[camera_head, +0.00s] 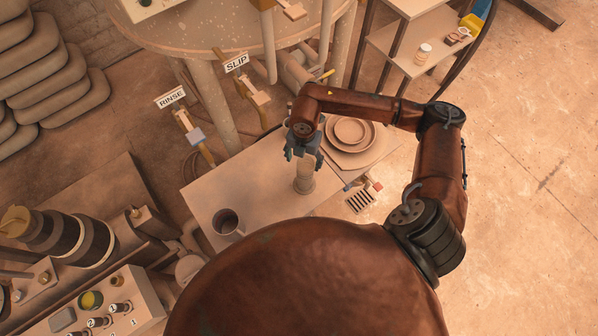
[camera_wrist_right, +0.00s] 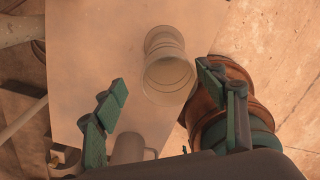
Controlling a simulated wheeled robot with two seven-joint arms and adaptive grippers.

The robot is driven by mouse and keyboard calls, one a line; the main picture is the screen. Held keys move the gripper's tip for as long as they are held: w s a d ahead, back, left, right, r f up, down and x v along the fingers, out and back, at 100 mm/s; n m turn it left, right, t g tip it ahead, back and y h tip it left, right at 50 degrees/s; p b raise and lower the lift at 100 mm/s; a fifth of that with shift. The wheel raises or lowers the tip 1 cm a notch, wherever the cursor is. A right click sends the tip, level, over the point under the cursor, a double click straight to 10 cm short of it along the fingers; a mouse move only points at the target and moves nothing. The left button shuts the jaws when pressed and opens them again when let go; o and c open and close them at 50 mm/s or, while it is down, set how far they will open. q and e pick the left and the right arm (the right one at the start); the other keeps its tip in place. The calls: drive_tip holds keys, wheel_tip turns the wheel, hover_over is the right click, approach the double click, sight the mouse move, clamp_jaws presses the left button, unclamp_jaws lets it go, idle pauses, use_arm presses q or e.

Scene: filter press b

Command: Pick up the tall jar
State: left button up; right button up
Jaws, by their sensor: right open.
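The tall jar (camera_head: 304,178) is a pale, narrow-waisted vessel standing upright on the small table (camera_head: 262,170). In the right wrist view, the tall jar (camera_wrist_right: 167,72) shows its round open mouth towards the camera. My right gripper (camera_head: 303,153) hangs over the jar from above and hides part of its top. In the wrist view, the right gripper (camera_wrist_right: 162,83) has its fingers spread wide, with the jar between and beyond the tips; no contact shows.
Stacked round plates (camera_head: 350,133) lie right of the jar. Signs reading RINSE (camera_head: 171,97) and SLIP (camera_head: 237,63) stand behind the table.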

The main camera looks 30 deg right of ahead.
sight(305, 165)
drive_tip(key=shift+s+d+f, duration=0.1)
drive_tip(key=shift+s+f, duration=0.15)
drive_tip(key=shift+f, duration=0.1)
wheel_tip(305, 165, down, 7)
drive_tip(key=b, duration=0.1)
drive_tip(key=shift+s, duration=0.3)
drive_tip(key=shift+r, duration=0.1)
drive_tip(key=c, duration=0.9)
use_arm(q)
drive_tip(key=shift+s+f, duration=0.8)
drive_tip(key=shift+s, duration=0.1)
use_arm(e)
drive_tip(key=c, duration=0.9)
